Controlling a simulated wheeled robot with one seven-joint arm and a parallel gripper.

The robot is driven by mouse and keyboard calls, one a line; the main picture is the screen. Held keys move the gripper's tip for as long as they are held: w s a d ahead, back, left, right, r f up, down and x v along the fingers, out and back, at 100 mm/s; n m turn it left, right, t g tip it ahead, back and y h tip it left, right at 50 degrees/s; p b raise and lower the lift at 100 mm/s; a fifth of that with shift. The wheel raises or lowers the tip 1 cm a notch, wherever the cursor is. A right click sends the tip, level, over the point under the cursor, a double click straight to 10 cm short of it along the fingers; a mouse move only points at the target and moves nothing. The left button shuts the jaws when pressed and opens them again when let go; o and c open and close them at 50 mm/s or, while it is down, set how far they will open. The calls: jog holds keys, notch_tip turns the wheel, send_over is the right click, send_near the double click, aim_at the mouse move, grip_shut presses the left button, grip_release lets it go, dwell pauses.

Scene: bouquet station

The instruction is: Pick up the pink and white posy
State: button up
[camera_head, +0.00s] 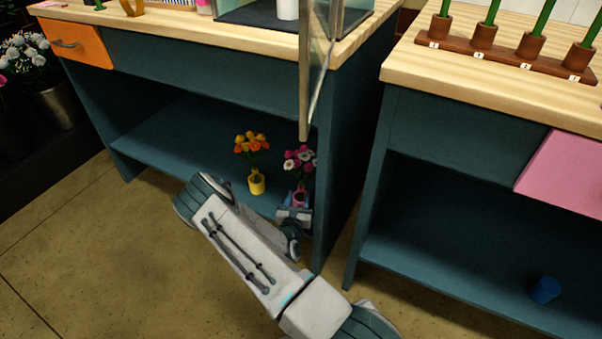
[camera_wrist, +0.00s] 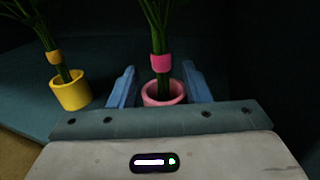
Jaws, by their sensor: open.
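The pink and white posy (camera_head: 299,159) stands upright in a small pink pot (camera_head: 300,197) on the lower shelf of the left bench. In the wrist view, its green stems (camera_wrist: 155,30) with a pink band (camera_wrist: 161,61) rise from the pink pot (camera_wrist: 163,94). My gripper (camera_wrist: 160,80) is open, with one blue finger on each side of the pink pot and stems. I cannot tell whether either finger touches. The flower heads are out of the wrist view. In the head view my gripper (camera_head: 297,200) partly hides the pot.
An orange and yellow posy (camera_head: 251,144) in a yellow pot (camera_head: 256,183) stands just left on the same shelf (camera_head: 190,135). The bench's side panel (camera_head: 340,150) is close on the right. An open glass door (camera_head: 313,80) hangs above. A blue cup (camera_head: 544,290) sits on the right bench's shelf.

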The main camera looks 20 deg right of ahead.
aim_at(301, 191)
jog(key=x, duration=0.1)
jog(key=b+x, duration=0.1)
jog(key=x, duration=0.1)
jog(key=b+x, duration=0.1)
jog(key=shift+w+d+f, duration=0.25)
jog(key=shift+d, duration=0.05)
jog(key=shift+r, duration=0.1)
grip_shut()
notch_tip(301, 191, up, 8)
jog(key=p, duration=0.4)
jog(key=s+a+p, duration=0.2)
jog(key=s+a, duration=0.2)
jog(key=a, duration=0.4)
jog(key=s+a+p, duration=0.2)
jog(key=s+a, duration=0.2)
jog(key=a, duration=0.4)
jog(key=shift+s+r+p, duration=0.1)
jog(key=shift+r+p, duration=2.75)
jog(key=shift+r, duration=0.15)
